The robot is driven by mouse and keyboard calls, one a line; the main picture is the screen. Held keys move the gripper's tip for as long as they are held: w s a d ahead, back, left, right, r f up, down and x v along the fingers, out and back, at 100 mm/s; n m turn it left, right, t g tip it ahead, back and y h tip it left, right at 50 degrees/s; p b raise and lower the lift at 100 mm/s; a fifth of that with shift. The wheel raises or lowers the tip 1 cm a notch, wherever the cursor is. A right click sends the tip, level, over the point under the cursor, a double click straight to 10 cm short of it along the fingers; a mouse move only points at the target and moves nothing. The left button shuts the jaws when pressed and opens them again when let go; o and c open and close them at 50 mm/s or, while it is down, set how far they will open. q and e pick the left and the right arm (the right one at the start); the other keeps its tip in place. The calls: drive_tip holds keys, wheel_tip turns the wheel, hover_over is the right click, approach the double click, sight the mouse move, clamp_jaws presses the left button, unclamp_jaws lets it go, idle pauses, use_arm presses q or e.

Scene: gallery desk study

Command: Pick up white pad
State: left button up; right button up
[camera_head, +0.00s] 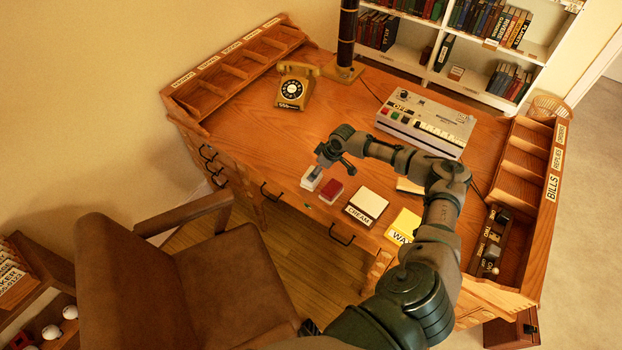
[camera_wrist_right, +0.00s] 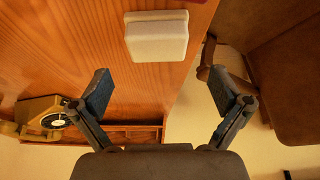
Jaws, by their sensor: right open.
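A small white pad (camera_head: 309,183) lies near the front edge of the wooden desk, just left of a red pad (camera_head: 331,190). My right gripper (camera_head: 324,160) is over the white pad in the head view and partly covers it. In the right wrist view the white pad (camera_wrist_right: 157,38) is a pale rounded block near the top middle. The two fingers of my right gripper (camera_wrist_right: 169,97) are spread wide, with nothing between them, and the pad lies beyond the fingertips. My left gripper is in neither view.
A cream pad (camera_head: 370,200) with a "CREAM" label and a yellow one (camera_head: 405,224) lie to the right of the red pad. A button console (camera_head: 425,122) and a telephone (camera_head: 295,85) stand farther back. A brown chair (camera_head: 235,280) stands before the desk.

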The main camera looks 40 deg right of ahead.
drive_tip(key=shift+x, duration=1.15)
drive_tip(key=x, duration=0.4)
drive_tip(key=shift+w+d+r, duration=0.1)
drive_tip(key=shift+w+d, duration=0.1)
drive_tip(key=shift+d, duration=0.05)
drive_tip(key=shift+w+f, duration=0.1)
drive_tip(key=shift+f, duration=0.2)
drive_tip(key=shift+a, duration=0.1)
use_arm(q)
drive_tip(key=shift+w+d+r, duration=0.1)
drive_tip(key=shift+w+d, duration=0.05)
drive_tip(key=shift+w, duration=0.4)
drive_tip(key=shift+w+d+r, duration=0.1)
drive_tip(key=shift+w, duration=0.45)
use_arm(e)
drive_tip(key=c, duration=1)
